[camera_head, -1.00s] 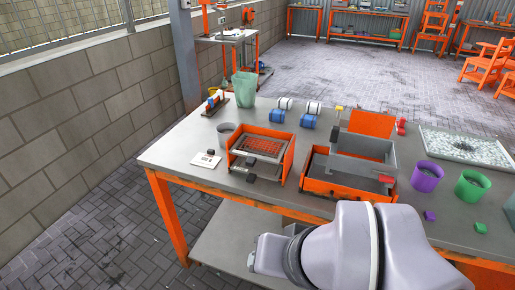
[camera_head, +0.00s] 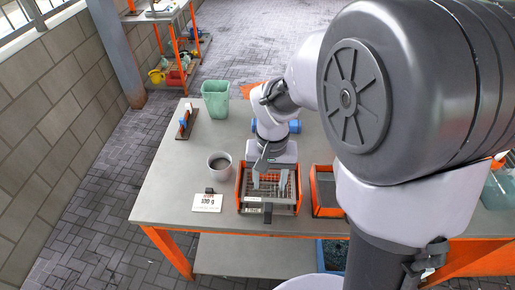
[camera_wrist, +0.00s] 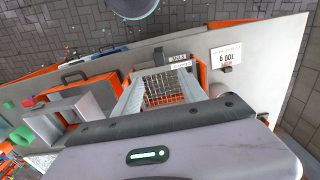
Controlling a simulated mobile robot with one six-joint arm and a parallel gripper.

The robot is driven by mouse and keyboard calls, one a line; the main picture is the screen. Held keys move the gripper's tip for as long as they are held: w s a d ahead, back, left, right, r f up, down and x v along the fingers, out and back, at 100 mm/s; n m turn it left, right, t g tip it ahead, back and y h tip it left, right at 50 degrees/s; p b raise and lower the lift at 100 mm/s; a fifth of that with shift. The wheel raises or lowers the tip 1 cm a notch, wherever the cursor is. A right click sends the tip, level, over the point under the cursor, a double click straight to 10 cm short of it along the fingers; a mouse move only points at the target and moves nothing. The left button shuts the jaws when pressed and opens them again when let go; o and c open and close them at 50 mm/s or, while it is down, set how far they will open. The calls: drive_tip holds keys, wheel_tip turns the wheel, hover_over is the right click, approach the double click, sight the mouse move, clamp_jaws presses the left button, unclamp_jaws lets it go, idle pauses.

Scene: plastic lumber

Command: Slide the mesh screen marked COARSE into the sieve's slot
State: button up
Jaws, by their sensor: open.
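The sieve (camera_head: 240,195) is an orange open-topped box near the table's front edge in the head view. A wire mesh (camera_head: 271,187) shows inside it; the wrist view shows the mesh too (camera_wrist: 158,88). A dark handle (camera_head: 267,213) and a small pale label stand at the sieve's front. I cannot read the label or tell which screen this mesh is. My gripper (camera_head: 270,181) points down over the sieve, its pale fingers apart. In the wrist view my gripper (camera_wrist: 160,90) spans the mesh, with nothing visibly clamped. The slot is not clearly visible.
Left of the sieve are a card marked 100 g (camera_head: 207,203), a small dark block and a cup of dark material (camera_head: 219,163). A green bin (camera_head: 215,98) stands behind. An orange tray (camera_head: 325,192) sits close on the right. The table's left side is mostly clear.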

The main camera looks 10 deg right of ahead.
sight(268, 205)
wheel_tip(268, 205, down, 12)
drive_tip(key=b, duration=0.3)
drive_tip(key=shift+w+b, duration=0.15)
drive_tip(key=shift+b, duration=0.2)
drive_tip(key=shift+r, duration=0.15)
drive_tip(key=shift+c, duration=0.2)
clamp_jaws()
